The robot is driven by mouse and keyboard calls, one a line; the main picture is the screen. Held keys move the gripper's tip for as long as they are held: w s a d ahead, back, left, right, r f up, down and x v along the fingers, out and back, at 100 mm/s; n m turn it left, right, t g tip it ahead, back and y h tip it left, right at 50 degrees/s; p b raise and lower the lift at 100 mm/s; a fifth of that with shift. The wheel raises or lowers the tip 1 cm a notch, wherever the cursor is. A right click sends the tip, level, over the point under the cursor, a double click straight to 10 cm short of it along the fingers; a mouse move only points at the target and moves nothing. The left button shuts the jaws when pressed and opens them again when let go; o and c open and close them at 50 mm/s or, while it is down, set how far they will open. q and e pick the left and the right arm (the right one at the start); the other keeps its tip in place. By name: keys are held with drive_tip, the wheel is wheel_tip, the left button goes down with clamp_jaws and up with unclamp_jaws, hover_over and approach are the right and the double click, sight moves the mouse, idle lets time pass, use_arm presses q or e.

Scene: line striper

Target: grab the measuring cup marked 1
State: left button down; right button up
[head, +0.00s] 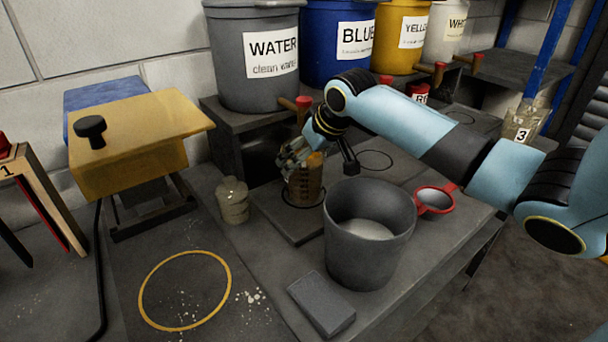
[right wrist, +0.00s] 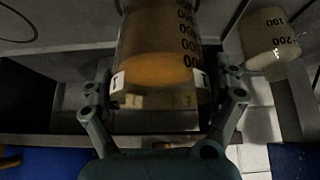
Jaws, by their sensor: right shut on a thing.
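The measuring cup marked 1 (head: 306,184) is clear with an amber-brown tint and stands upright over a dark ring on a grey slab, below the WATER tub's tap. In the right wrist view the cup (right wrist: 158,45) shows black numbers and white labels marked 1. My right gripper (head: 312,158) comes in from above and is shut on the cup, with a finger on either side in the right wrist view (right wrist: 160,88). The cup's underside is hidden. My left gripper is in neither view.
A grey bucket (head: 365,255) with pale contents stands close in front of the cup. A pale jug (head: 232,200) is to its left, a red-rimmed sieve (head: 434,201) to its right. The WATER tub (head: 250,75) is behind. A grey block (head: 320,304) lies in front.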

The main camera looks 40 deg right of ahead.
drive_tip(key=c, duration=0.4)
drive_tip(key=shift+w+r, duration=0.1)
drive_tip(key=shift+w, duration=0.05)
drive_tip(key=shift+c, duration=0.3)
drive_tip(key=shift+r, duration=0.1)
